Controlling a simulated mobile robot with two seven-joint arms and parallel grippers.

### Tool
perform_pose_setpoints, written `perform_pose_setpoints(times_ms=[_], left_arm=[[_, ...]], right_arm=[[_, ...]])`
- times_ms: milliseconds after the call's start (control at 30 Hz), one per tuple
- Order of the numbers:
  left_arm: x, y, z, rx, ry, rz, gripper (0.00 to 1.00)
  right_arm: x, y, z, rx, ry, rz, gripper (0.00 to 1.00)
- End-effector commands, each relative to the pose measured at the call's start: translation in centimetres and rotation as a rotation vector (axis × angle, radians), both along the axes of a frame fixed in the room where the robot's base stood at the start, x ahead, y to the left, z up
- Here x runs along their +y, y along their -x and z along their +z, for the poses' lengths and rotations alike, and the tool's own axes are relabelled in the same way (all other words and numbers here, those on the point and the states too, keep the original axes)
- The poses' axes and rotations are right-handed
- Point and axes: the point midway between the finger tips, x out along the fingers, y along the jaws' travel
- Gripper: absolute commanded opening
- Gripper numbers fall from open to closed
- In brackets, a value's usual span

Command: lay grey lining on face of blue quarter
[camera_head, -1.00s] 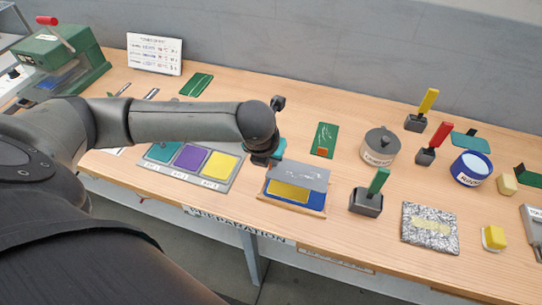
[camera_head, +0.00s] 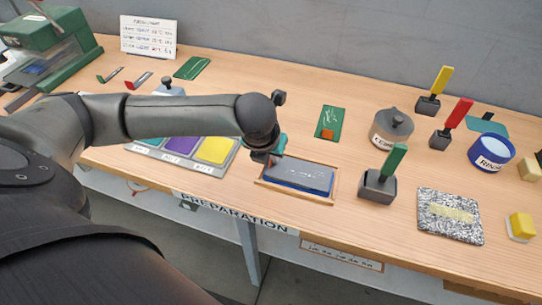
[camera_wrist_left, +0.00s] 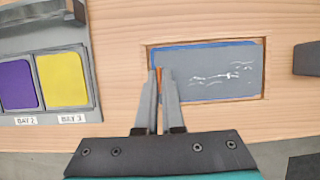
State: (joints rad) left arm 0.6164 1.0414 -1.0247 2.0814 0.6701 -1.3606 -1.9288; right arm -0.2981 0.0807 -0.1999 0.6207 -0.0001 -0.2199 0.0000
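The grey lining (camera_head: 300,176) is a flat grey sheet with white markings. It lies over the blue quarter (camera_head: 305,190) in a shallow wooden tray (camera_head: 259,183), and only blue edges show around it. In the left wrist view the lining (camera_wrist_left: 215,75) sits slightly askew, with a thin blue strip (camera_wrist_left: 190,44) of the quarter along the top edge. My left gripper (camera_head: 274,160) is at the lining's left end. In the left wrist view its fingers (camera_wrist_left: 159,75) are nearly together on that end, with a bit of orange between them. My right gripper is out of view.
A grey tray (camera_head: 221,170) with coloured bays is left of the wooden tray. A green-handled block (camera_head: 379,186) stands to its right, and a green card (camera_head: 331,122) lies behind. Pots, more handled tools and a speckled pad (camera_head: 450,216) fill the right side.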

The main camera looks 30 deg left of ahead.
Motion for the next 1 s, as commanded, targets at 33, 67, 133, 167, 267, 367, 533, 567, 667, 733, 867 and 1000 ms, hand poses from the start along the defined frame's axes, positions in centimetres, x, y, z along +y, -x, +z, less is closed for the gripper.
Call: perform_pose_setpoints(times_ms=[33, 67, 133, 167, 267, 367, 533, 567, 667, 733, 867, 1000], left_arm=[[0.0, 0.0, 0.0, -0.001, 0.000, 0.000, 0.00], [0.0, 0.0, 0.1, -0.001, 0.000, 0.000, 0.00], [0.0, 0.0, 0.1, -0.001, 0.000, 0.000, 0.00], [0.0, 0.0, 0.1, -0.001, 0.000, 0.000, 0.00], [0.0, 0.0, 0.1, -0.001, 0.000, 0.000, 0.00], [0.0, 0.0, 0.0, -0.001, 0.000, 0.000, 0.00], [0.0, 0.0, -0.3, -0.001, 0.000, 0.000, 0.00], [0.0, 0.0, -0.3, -0.001, 0.000, 0.000, 0.00], [0.0, 0.0, -0.5, -0.001, 0.000, 0.000, 0.00], [0.0, 0.0, -0.7, -0.001, 0.001, 0.000, 0.00], [0.0, 0.0, -0.9, 0.000, 0.001, 0.000, 0.00], [0.0, 0.0, -1.1, -0.001, 0.001, 0.000, 0.09]], right_arm=[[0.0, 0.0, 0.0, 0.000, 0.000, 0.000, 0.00], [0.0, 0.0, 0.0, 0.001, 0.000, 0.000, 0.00], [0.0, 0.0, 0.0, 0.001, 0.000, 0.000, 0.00], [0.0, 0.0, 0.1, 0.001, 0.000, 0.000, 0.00], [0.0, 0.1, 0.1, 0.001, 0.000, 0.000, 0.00], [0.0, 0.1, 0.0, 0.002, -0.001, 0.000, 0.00], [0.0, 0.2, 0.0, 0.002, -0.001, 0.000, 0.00], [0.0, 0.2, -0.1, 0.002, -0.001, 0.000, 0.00], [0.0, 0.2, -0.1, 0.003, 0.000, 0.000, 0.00], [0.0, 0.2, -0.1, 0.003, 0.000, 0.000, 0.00], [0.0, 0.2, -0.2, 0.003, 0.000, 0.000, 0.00], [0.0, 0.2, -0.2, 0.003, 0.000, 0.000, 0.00]])
